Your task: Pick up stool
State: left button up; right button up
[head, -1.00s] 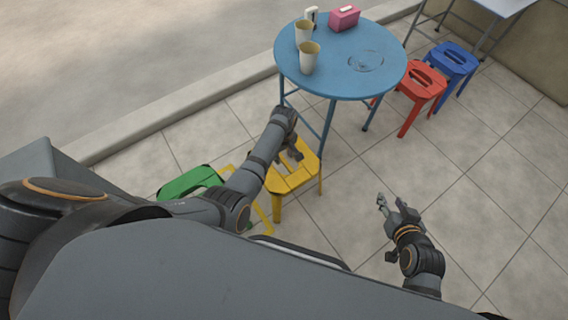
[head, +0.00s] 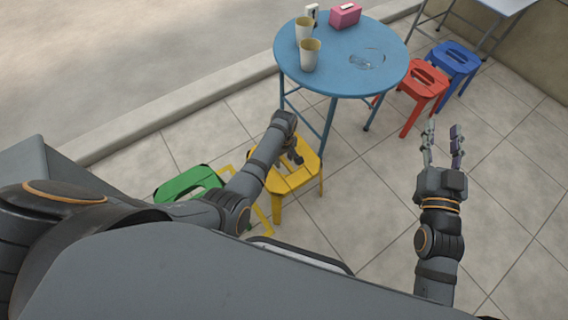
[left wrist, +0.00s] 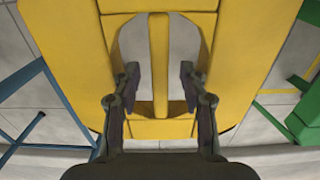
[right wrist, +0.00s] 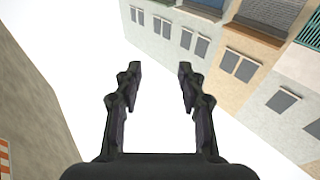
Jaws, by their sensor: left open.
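The yellow stool (head: 303,171) stands on the tiles in front of the round table; its slotted seat (left wrist: 60,40) fills most of the left wrist view. My left gripper (head: 293,152) is above the seat, pointing down. In the left wrist view my left gripper's fingers (left wrist: 159,76) are open, one on each side of the seat's central bar (left wrist: 159,55), with gaps between them and the bar. My right gripper (head: 443,140) is open and empty over bare floor at the right; its spread fingers (right wrist: 158,75) have only sky and buildings behind them.
A blue round table (head: 345,80) with cups (head: 310,57) and a pink box (head: 345,15) stands behind the yellow stool. A green stool (head: 185,184) is to the left, partly behind my arm. Red (head: 424,80) and blue (head: 457,58) stools stand at right. Right floor is clear.

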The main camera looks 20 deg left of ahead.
pick_arm(q)
notch_tip(320, 180, down, 2)
jog(key=shift+f+b, duration=0.1)
jog(key=shift+b, duration=0.5)
grip_shut()
pick_arm(e)
jog(key=s+r+t, duration=0.1)
jog(key=r+t, duration=0.2)
jog(key=r, duration=0.3)
jog(key=s+r+n+t+y, duration=0.1)
jog(key=s+r+t, duration=0.1)
jog(key=r, duration=0.4)
jog(key=shift+t, duration=0.5)
jog(key=shift+s+a, duration=0.1)
